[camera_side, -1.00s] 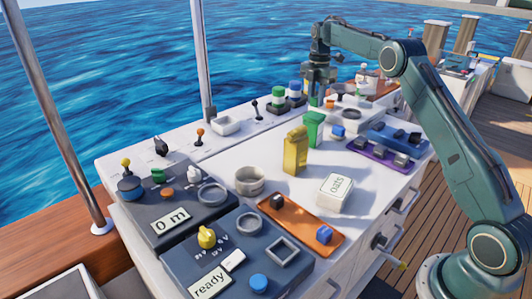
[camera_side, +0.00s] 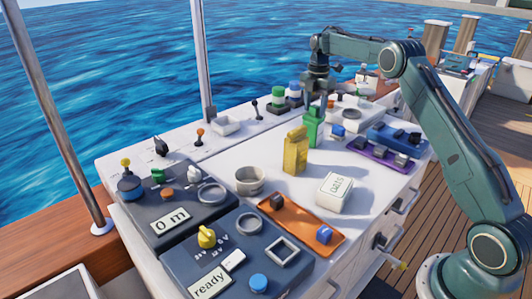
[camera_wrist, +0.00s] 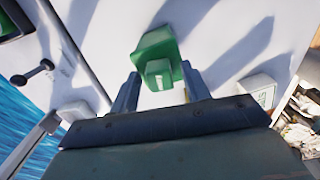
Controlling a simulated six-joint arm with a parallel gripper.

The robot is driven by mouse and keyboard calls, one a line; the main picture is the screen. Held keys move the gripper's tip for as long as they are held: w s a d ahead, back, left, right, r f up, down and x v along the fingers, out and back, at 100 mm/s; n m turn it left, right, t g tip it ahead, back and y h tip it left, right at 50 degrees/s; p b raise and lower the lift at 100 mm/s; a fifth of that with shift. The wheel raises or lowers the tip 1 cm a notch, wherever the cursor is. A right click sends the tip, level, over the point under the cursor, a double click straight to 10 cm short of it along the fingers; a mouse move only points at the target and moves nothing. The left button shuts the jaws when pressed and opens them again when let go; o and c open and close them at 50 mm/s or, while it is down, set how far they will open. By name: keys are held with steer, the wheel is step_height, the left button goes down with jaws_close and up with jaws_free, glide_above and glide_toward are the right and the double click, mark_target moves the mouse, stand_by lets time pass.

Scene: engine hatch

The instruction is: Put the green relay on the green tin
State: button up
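The green tin (camera_side: 313,133) stands upright on the white worktop, just behind the yellow tin. My gripper (camera_side: 314,106) points down directly above it. In the wrist view the green tin (camera_wrist: 152,45) shows beyond the fingertips. A smaller green block, which looks like the green relay (camera_wrist: 158,72), lies between my fingers (camera_wrist: 160,78) and overlaps the tin's top in the picture. The fingers are spread, with narrow gaps beside the block. The relay cannot be told apart from the tin in the side view, and its contact with the tin is not clear.
The yellow tin (camera_side: 296,152) stands close in front of the green tin. A blue relay (camera_side: 338,131) sits to its right, near the purple tray (camera_side: 372,158). A white oats box (camera_side: 334,193) and an orange tray (camera_side: 290,222) are nearer the camera. Bare worktop lies left of the tins.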

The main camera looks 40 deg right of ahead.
mark_target(315, 106)
steer(key=shift+r, duration=0.15)
steer(key=shift+r, duration=3.75)
steer(key=shift+s+a+r, duration=0.1)
steer(key=shift+a+r, duration=0.25)
steer(key=shift+r, duration=0.15)
steer(key=s+a+r+m+t, duration=0.3)
steer(key=s+a+r+m, duration=0.6)
steer(key=s+a+r, duration=0.55)
steer(key=s+a+f+m+t, duration=0.1)
steer(key=s+a+f+m, duration=0.2)
steer(key=s, duration=0.5)
steer(key=s+a+f+m, duration=0.3)
steer(key=s+f, duration=0.2)
steer(key=s, duration=0.3)
steer(key=s+a+f+m+t, duration=0.1)
steer(key=s+a+f+m, duration=0.2)
steer(key=s, duration=0.5)
steer(key=shift+s+a+f+t, duration=0.25)
steer(key=shift+a+f+t, duration=0.05)
steer(key=shift+a+f, duration=0.1)
